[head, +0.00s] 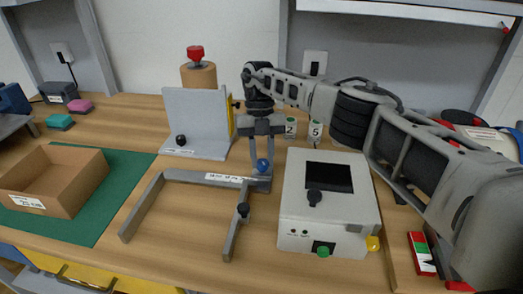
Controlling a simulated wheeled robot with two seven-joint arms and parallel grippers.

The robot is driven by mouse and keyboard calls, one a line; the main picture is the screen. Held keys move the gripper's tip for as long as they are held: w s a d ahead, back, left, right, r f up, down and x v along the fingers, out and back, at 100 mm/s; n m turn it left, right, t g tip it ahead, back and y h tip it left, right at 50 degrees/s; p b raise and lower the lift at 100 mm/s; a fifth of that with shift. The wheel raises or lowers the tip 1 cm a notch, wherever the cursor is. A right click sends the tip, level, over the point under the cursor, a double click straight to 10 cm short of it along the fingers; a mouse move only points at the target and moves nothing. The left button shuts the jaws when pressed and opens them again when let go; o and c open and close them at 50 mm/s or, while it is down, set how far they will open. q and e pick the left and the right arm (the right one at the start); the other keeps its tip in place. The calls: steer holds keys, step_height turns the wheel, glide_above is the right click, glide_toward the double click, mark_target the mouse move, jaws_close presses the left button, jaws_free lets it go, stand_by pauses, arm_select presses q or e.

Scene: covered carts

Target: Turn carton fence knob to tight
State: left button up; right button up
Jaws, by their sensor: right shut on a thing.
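A grey U-shaped fence frame (162,177) with a small white label on its back bar lies on the wooden bench. The label is too small to read surely. A blue round knob (263,165) sits at the right end of the back bar. My right gripper (262,158) points down from above and is shut on this blue knob, its fingers partly hiding it. A black knob (243,209) sits on the right arm of the frame. Any tight or loose marks cannot be made out. My left gripper is not in view.
A white box device (330,235) with a dark screen stands close right of the frame. An upright grey plate (195,115) with a black knob stands behind. A cardboard carton (75,195) sits on a green mat (115,190) at left. Numbered small containers (291,127) stand behind the gripper.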

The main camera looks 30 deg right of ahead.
steer(key=shift+d+r+m+p, duration=0.15)
steer(key=shift+m+p, duration=0.2)
steer(key=shift+m, duration=0.25)
steer(key=shift+y, duration=0.3)
steer(key=o, duration=1)
